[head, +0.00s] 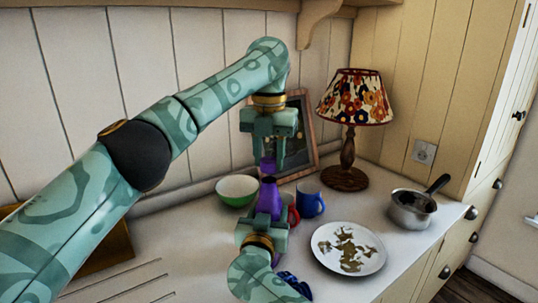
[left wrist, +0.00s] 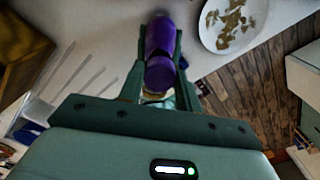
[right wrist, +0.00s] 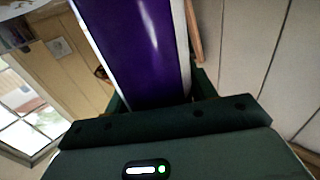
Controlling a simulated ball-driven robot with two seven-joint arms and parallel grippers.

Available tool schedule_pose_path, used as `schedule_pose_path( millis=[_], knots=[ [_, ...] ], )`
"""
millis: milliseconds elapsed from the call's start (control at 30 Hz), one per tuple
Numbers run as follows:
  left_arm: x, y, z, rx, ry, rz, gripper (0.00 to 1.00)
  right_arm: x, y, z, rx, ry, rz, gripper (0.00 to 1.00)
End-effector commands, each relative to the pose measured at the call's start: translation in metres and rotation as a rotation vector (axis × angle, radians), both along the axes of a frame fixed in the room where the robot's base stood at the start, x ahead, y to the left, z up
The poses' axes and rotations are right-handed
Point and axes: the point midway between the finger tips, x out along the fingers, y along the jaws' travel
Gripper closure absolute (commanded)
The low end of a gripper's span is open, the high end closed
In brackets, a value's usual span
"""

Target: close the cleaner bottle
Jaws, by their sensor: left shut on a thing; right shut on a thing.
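The purple cleaner bottle (head: 269,200) stands upright over the counter in the head view, its lower part hidden by my right gripper (head: 262,238). That gripper is shut on the bottle's body, which fills the middle of the right wrist view (right wrist: 140,50). My left gripper (head: 268,158) points down above the bottle, shut on a small purple cap (head: 267,168). The cap also shows between the fingers in the left wrist view (left wrist: 159,74), with the purple bottle (left wrist: 160,36) beyond it. The cap is over the bottle's top; I cannot tell whether they touch.
A green bowl (head: 237,190), a blue mug (head: 310,204) and a red mug (head: 292,216) stand close around the bottle. A dirty plate (head: 372,262), a saucepan (head: 411,211) and a lamp (head: 355,100) are to the right. A picture frame (head: 306,122) leans behind.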

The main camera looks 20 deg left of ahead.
Motion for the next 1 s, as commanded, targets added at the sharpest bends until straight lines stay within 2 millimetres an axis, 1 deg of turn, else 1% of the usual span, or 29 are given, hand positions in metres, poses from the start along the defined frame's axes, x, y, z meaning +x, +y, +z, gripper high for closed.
schedule_pose_path(
  millis=[167,500,1000],
  knots=[
    [0.000,0.000,-0.001,0.000,0.000,0.000,0.87,0.000,0.000,0.000,0.000,0.001,0.000,0.86],
    [0.000,0.000,-0.018,0.000,-0.001,0.001,0.87,0.000,0.000,0.000,-0.001,0.001,0.000,0.86],
    [0.000,0.000,-0.018,0.000,-0.001,0.000,0.87,0.000,0.000,-0.001,0.000,0.001,0.000,0.86]
  ],
)
